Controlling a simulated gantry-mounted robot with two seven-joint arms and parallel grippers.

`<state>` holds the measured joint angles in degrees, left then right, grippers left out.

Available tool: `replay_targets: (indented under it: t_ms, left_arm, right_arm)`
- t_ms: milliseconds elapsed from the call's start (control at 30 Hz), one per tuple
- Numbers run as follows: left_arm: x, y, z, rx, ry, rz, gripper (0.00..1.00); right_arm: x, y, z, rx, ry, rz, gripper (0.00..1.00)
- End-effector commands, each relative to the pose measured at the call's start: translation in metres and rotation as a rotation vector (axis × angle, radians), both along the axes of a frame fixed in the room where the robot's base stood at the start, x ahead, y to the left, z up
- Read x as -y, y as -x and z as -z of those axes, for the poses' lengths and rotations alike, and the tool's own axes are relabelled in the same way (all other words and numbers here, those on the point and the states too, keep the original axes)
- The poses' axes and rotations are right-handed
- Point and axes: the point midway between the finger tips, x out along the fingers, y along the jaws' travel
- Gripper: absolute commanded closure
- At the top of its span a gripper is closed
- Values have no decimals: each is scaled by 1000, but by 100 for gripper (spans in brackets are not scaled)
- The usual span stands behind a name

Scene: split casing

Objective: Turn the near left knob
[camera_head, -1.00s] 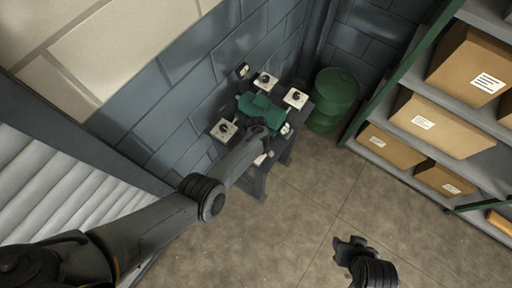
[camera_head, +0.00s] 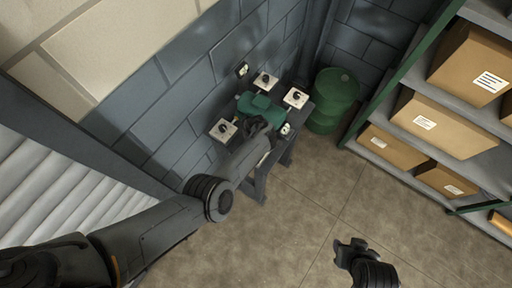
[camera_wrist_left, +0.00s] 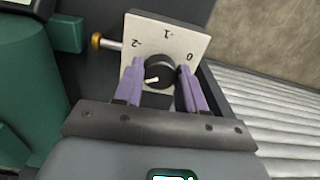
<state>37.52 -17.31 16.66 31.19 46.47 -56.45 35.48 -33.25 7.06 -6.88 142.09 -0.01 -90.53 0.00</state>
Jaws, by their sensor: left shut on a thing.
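In the left wrist view a round dark knob (camera_wrist_left: 158,68) with a white pointer line sits on a white plate (camera_wrist_left: 165,35) marked -2, -1 and 0. The pointer line lies toward the left side. The purple fingers of my left gripper (camera_wrist_left: 158,86) are shut on this knob, one on each side. In the head view the left arm covers this knob, and only a pale sliver of its plate shows. The green casing (camera_head: 262,110) is beside it and also shows in the wrist view (camera_wrist_left: 22,90). My right gripper (camera_head: 346,252) hangs apart over the floor; its opening is unclear.
Other white knob plates stand at the left (camera_head: 223,130), back (camera_head: 265,80) and right (camera_head: 296,97) of the casing. A green barrel (camera_head: 333,98) and a shelf with boxes (camera_head: 425,122) stand to the right. The floor (camera_head: 310,200) in front is clear.

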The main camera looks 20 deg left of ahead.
Motion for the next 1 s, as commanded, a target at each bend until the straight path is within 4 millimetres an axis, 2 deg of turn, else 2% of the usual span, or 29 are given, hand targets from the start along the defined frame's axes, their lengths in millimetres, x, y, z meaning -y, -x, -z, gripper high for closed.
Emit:
replay_targets:
  t_ms: [333, 367, 500, 533, 833, 1000]
  left_arm:
    - [0, 0, 0, 0, 0, -6, 91]
    - [0, 0, 0, 0, 0, -6, 59]
    - [0, 0, 0, 0, 0, -5, 37]
    - [0, 0, 0, 0, 0, -5, 34]
    - [0, 0, -2, 0, 0, -4, 34]
    - [0, -1, -16, 1, -1, -5, 34]
  right_arm:
    - [-2, 0, 0, 0, -7, 5, 57]
    - [-2, 0, 0, 0, -8, 5, 57]
    - [-2, 0, 0, 0, -8, 5, 57]
    - [-2, 0, 0, 0, -7, 5, 57]
    - [-1, 0, -1, 0, -4, 3, 57]
    - [0, 0, -8, 0, 1, -1, 57]
